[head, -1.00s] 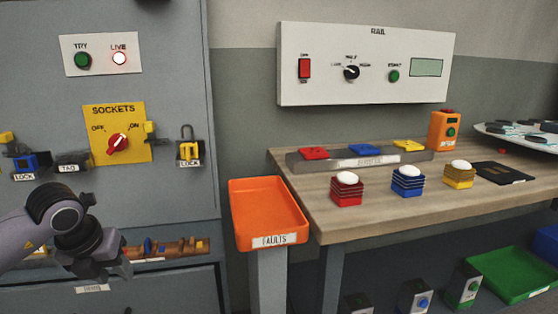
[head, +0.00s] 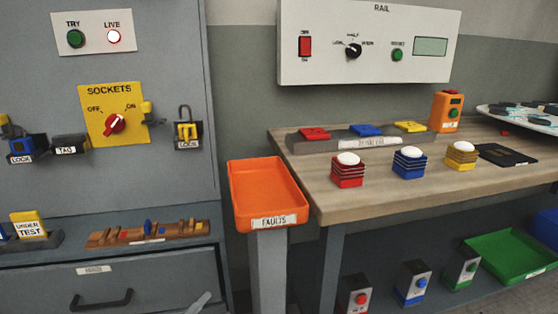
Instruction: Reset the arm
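Neither of my grippers shows in the head view. A small pale grey piece at the bottom edge, in front of the drawer (head: 140,285), may be part of my arm; no fingers can be made out on it. The yellow sockets panel (head: 95,95) on the grey cabinet has a red knob (head: 114,124) between OFF and ON marks. Above it, the white plate has a green TRY button (head: 75,38) and a LIVE lamp (head: 113,37) that looks lit.
An orange faults tray (head: 262,190) stands on a post between cabinet and workbench (head: 325,205). Red, blue and yellow blocks with white domes stand on the bench. A lock (head: 188,135) hangs right of the sockets panel. A green tray (head: 505,258) lies below.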

